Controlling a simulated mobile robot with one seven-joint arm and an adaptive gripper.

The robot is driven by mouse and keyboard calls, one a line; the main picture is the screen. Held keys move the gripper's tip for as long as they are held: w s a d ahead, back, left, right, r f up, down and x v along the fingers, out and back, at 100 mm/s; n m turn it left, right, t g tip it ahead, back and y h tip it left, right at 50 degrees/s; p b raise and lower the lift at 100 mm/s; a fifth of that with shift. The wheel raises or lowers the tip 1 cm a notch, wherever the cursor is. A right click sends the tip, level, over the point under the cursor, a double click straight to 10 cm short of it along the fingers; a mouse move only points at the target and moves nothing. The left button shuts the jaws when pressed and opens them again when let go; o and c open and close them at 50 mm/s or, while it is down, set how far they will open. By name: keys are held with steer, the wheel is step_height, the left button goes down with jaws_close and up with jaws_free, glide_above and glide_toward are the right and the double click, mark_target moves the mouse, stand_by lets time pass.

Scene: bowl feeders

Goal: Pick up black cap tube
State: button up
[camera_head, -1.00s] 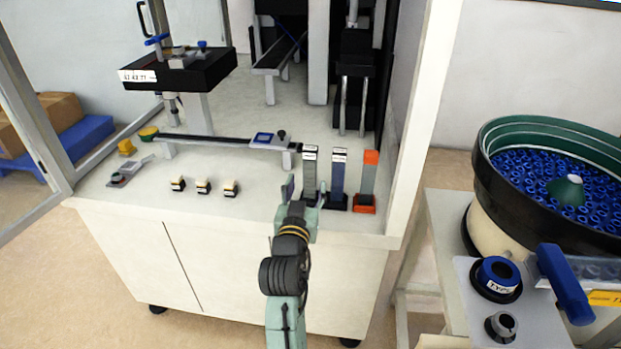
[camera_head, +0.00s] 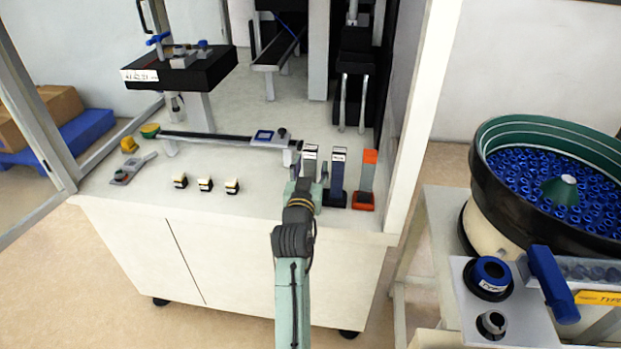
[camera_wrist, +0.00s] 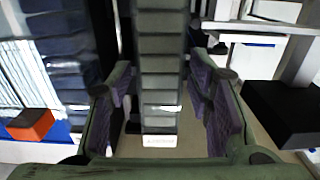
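The black cap tube (camera_head: 310,156) stands upright on the white cabinet top, the leftmost of three upright tubes. It is dark grey and segmented, with a white label at its top. My gripper (camera_head: 310,179) is at its front, hiding its lower part in the head view. In the wrist view the tube (camera_wrist: 159,60) runs between the two fingers of my gripper (camera_wrist: 160,85). The fingers are open, one on each side, with visible gaps to the tube. The tube's foot is hidden.
A blue tube (camera_head: 338,178) and an orange-topped tube (camera_head: 369,172) stand close on the right. A rail (camera_head: 215,138) ends just left of the black cap tube. Several small white-and-black blocks (camera_head: 205,185) lie further left. A frame post (camera_head: 420,110) rises at right.

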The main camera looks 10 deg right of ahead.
jaws_close()
stand_by(0.3)
steer(key=shift+r, duration=0.15)
